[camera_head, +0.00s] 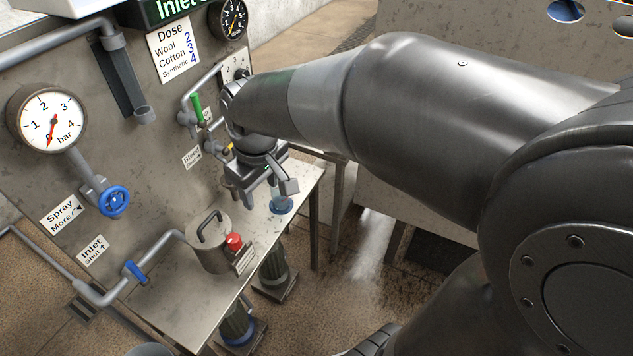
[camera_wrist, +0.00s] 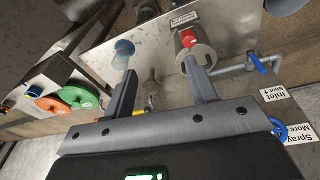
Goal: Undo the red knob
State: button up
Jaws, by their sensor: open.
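The red knob (camera_head: 234,242) sits on the side of a grey metal canister (camera_head: 208,249) with a loop handle on top, standing on the metal shelf. In the wrist view the red knob (camera_wrist: 188,38) shows just beyond the tip of the right-hand finger, with the canister (camera_wrist: 200,55) around and below it. My gripper (camera_head: 265,200) is above the shelf, behind and to the right of the canister in the head view. In the wrist view my gripper (camera_wrist: 160,68) has its fingers spread apart with nothing between them. It appears apart from the knob.
A blue cup (camera_head: 281,204) stands on the shelf (camera_head: 187,312) near my gripper. A blue-handled inlet valve (camera_head: 135,272) and a blue spray wheel (camera_head: 114,201) are on the left. A green lever (camera_head: 196,108) is on the panel. Orange (camera_wrist: 51,103) and green discs (camera_wrist: 80,97) show left in the wrist view.

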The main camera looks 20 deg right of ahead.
jog(key=s+d+r+m+t, duration=0.2)
jog(key=s+d+r+m, duration=0.3)
jog(key=s+d, duration=0.4)
jog(key=shift+m+t, duration=0.4)
dwell(0.4)
